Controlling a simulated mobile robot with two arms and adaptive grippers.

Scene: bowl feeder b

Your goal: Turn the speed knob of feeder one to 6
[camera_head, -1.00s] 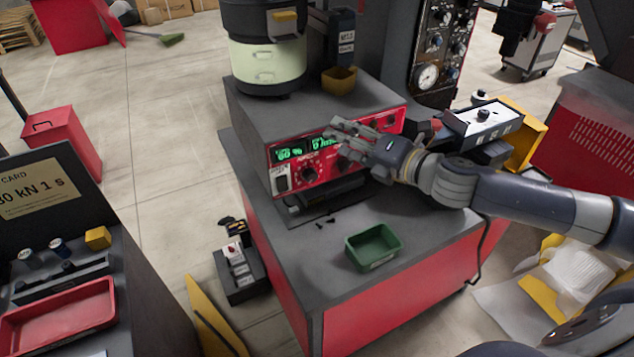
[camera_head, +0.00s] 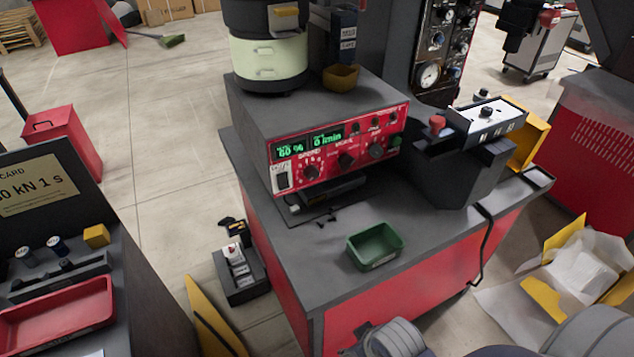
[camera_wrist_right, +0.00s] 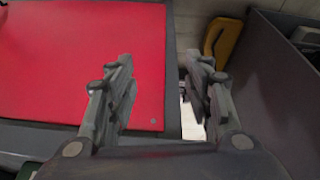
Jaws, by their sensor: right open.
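The feeder control unit (camera_head: 318,124) has a red front panel and stands on the bench. Its speed knob (camera_head: 311,172) is a black dial at the panel's lower left, under a green display (camera_head: 291,150) that seems to read 60 %. The knob's pointer is too small to read. My right gripper (camera_wrist_right: 158,78) is open and empty in the right wrist view, over a red bench side panel (camera_wrist_right: 85,60). In the head view only a grey part of my right arm shows at the bottom edge, well below the knob. My left gripper is not in view.
More black knobs (camera_head: 347,160) sit right of the speed knob. A green bin (camera_head: 375,247) lies on the bench top (camera_head: 300,265) in front. A dark box with a red button (camera_head: 437,122) stands to the right.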

